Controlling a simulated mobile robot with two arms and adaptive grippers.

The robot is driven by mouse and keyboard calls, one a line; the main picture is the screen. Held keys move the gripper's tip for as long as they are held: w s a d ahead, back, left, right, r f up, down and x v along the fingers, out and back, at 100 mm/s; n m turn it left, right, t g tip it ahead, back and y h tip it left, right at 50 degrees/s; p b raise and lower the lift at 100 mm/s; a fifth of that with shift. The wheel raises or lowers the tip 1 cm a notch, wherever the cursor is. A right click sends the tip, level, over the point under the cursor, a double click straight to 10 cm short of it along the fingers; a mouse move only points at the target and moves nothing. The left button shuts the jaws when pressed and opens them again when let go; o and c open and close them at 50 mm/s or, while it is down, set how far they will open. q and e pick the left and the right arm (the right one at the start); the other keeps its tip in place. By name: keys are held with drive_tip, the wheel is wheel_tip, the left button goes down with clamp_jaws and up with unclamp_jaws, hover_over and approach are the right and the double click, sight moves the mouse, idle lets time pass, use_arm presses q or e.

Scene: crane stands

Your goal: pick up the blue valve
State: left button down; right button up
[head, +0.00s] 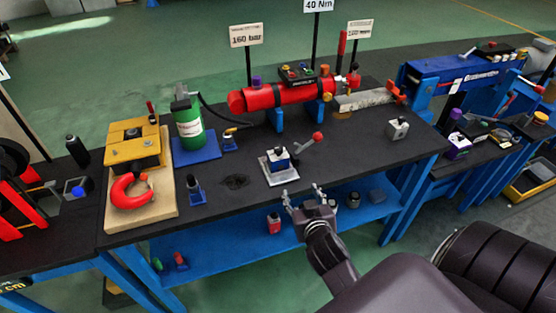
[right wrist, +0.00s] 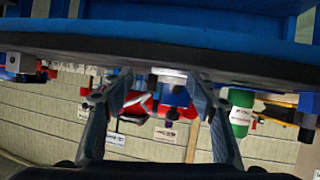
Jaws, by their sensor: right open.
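The blue valve (head: 280,162) stands on a pale metal base on the black bench top, near the front edge, with a red-knobbed lever rising to its right. My right gripper (head: 304,193) is open and empty at the bench's front edge, in front and slightly right of the valve, apart from it. In the right wrist view, which is upside down, the blue valve (right wrist: 176,97) shows beyond and between the spread fingers of the right gripper (right wrist: 160,84). My left gripper is in neither view.
The blue lower shelf (head: 215,254) holds small items.

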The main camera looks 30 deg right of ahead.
sight(281, 160)
drive_tip(key=w+r+t, duration=0.1)
drive_tip(key=w+d+t, duration=0.1)
drive_tip(key=w+r, duration=0.1)
drive_tip(key=shift+w+d+r+t, duration=0.35)
drive_tip(key=shift+w+d+t, duration=0.05)
drive_tip(key=shift+w+a+r+n+t+y, duration=0.25)
drive_tip(key=shift+w+a+r+t, duration=0.1)
drive_tip(key=shift+w+t, duration=0.25)
drive_tip(key=shift+w+a+r+n+t+y, duration=0.15)
drive_tip(key=shift+w+a+r+t+y, duration=0.15)
drive_tip(key=shift+w+t, duration=0.3)
drive_tip(key=shift+w+a, duration=0.3)
drive_tip(key=shift+w, duration=0.1)
drive_tip(key=shift+y, duration=0.25)
drive_tip(key=x, duration=0.7)
drive_tip(key=shift+w+a+f+p, duration=0.1)
drive_tip(key=shift+w+f+p, duration=0.1)
drive_tip(key=shift+p, duration=0.15)
clamp_jaws()
drive_tip(key=shift+r, duration=0.25)
